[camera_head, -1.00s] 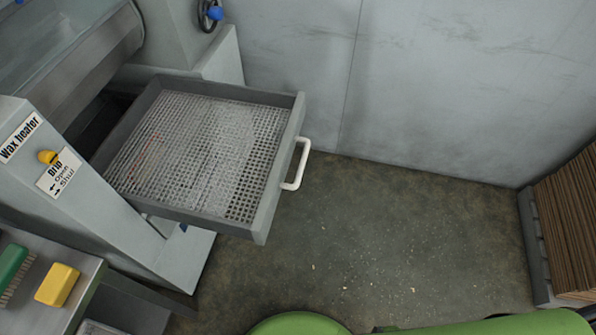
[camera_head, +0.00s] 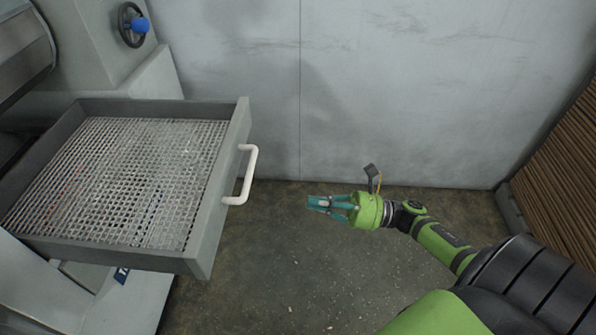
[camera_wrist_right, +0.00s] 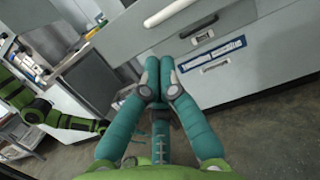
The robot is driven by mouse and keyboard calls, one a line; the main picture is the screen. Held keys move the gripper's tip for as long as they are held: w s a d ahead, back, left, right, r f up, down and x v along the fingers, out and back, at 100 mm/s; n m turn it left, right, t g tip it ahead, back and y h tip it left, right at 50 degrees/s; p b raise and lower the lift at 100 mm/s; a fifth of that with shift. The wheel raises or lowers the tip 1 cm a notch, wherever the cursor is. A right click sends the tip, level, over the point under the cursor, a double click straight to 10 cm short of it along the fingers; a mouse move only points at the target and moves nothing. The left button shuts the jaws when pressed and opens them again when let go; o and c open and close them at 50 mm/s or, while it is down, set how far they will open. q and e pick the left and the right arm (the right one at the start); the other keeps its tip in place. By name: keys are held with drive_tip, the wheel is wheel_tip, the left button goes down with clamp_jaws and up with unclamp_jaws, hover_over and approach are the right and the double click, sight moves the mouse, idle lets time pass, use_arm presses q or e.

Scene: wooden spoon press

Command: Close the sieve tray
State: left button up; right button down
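The sieve tray (camera_head: 213,215) is a grey metal drawer with a mesh bottom. In the head view it stands pulled out of the machine at the left. Its white bar handle (camera_head: 246,176) is on the front face, toward the right. My right gripper (camera_head: 312,203) is right of the handle and apart from it, over the floor in the picture, pointing left. In the right wrist view its teal fingers (camera_wrist_right: 160,66) meet at the tips with nothing visible between them. A white handle (camera_wrist_right: 170,13) shows beyond them.
A grey wall (camera_head: 390,90) stands behind the tray. A black handwheel with a blue knob (camera_head: 139,25) is on the machine. A stack of brown sheets (camera_head: 570,160) stands at the right. The floor (camera_head: 270,280) right of the tray is clear.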

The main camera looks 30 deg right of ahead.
use_arm(q)
drive_tip(key=s+g+p, duration=0.1)
drive_tip(key=s+p, duration=0.1)
drive_tip(key=s, duration=0.5)
drive_tip(key=shift+a+r+g+p, duration=0.15)
drive_tip(key=shift+a+g+p, duration=0.15)
drive_tip(key=shift+g, duration=0.1)
use_arm(e)
drive_tip(key=x, duration=1.2)
use_arm(q)
drive_tip(key=shift+s, duration=0.1)
use_arm(e)
drive_tip(key=shift+w, duration=0.15)
drive_tip(key=shift+a, duration=0.1)
